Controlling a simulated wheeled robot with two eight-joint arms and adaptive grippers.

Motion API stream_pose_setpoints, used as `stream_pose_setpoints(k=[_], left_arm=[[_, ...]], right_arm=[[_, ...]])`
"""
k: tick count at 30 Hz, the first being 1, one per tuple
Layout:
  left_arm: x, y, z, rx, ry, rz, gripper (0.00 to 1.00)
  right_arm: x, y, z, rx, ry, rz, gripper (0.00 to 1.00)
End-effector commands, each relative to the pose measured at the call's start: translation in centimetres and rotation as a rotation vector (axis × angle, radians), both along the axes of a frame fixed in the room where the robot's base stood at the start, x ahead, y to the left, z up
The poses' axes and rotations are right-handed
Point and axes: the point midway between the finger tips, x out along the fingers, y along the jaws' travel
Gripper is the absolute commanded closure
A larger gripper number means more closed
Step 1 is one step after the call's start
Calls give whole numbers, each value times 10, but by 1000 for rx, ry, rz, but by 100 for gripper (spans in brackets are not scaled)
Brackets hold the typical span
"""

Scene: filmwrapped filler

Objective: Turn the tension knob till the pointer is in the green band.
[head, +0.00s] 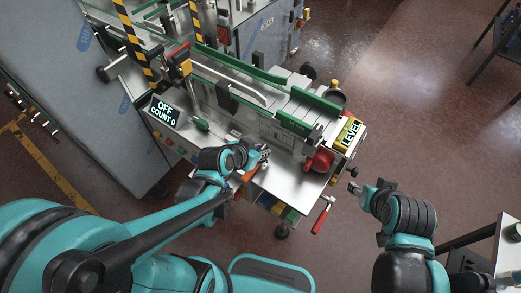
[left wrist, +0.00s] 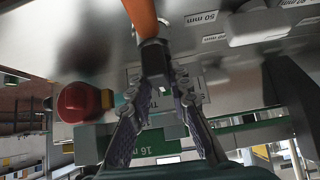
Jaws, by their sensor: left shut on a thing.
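My left gripper (head: 262,153) is low over the front of the machine's metal deck. In the left wrist view the fingers (left wrist: 158,75) are shut on the dark end of an orange-handled piece (left wrist: 141,18), which also shows in the head view (head: 250,174). I cannot tell whether this piece is the tension knob or a loose tool. A round red knob (head: 320,160) sits at the deck's right end; a red knob (left wrist: 80,102) also shows in the left wrist view. I cannot make out a pointer or green band. My right gripper (head: 354,181) is apart from the machine, its fingers spread and empty.
A display (head: 165,111) reads "OFF COUNT 0". A yellow-black "LEVEL" sign (head: 349,134) stands at the right end. A red-handled crank (head: 321,217) juts out at the front right. Green rails (head: 240,65) run along the deck.

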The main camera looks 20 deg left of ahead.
Motion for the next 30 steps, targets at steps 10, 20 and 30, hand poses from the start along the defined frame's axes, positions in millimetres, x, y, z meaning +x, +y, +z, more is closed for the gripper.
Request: stream_pose_setpoints(k=[10, 20, 30], left_arm=[[-1, 0, -1, 1, 3, 0, 60], [-7, 3, 7, -1, 2, 1, 60], [-33, 12, 34, 0, 2, 2, 60]], right_arm=[[0, 0, 0, 0, 0, 0, 51], [0, 0, 0, 0, 0, 0, 51], [0, 0, 0, 0, 0, 0, 51]])
